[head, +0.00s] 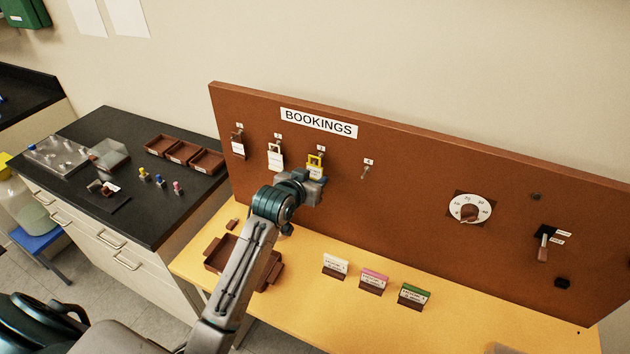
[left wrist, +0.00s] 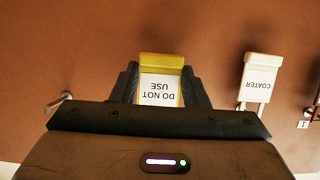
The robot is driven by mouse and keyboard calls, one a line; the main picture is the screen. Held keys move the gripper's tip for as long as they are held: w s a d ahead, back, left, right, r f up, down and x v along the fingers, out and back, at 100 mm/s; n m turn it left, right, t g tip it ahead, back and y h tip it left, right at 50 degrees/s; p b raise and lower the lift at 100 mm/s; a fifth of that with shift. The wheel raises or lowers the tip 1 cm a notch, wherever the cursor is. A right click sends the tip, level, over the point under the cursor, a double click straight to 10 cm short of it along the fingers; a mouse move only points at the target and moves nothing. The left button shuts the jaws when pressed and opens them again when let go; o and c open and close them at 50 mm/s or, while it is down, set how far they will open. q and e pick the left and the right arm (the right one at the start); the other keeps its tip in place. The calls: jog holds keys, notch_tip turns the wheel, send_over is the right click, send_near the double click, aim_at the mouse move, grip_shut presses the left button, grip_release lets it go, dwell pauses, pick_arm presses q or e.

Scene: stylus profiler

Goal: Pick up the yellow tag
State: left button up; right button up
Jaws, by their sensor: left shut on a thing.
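The yellow tag (head: 315,161) is at the brown board under the BOOKINGS sign, near the third hook. In the left wrist view the tag (left wrist: 162,62) has a yellow frame and a white label reading DO NOT USE, upside down. My left gripper (head: 313,182) reaches up to it from below and is shut on it, one dark finger on each side. The hook behind the tag is hidden, so I cannot tell whether the tag still hangs on it. My right gripper is not in view.
A white COATER tag (left wrist: 259,80) hangs beside the yellow one. Another tag (head: 238,149) hangs further left; the fourth hook (head: 366,170) is bare. A dial (head: 470,208) and a switch (head: 543,245) are at right. Below, a brown tray (head: 215,262) and small card stands (head: 374,281) occupy the yellow table.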

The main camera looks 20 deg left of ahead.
pick_arm(q)
jog(key=s+b, duration=0.5)
jog(key=s, duration=1.1)
jog(key=shift+s+a, duration=0.25)
jog(key=shift+a, duration=0.05)
jog(key=shift+r, duration=0.1)
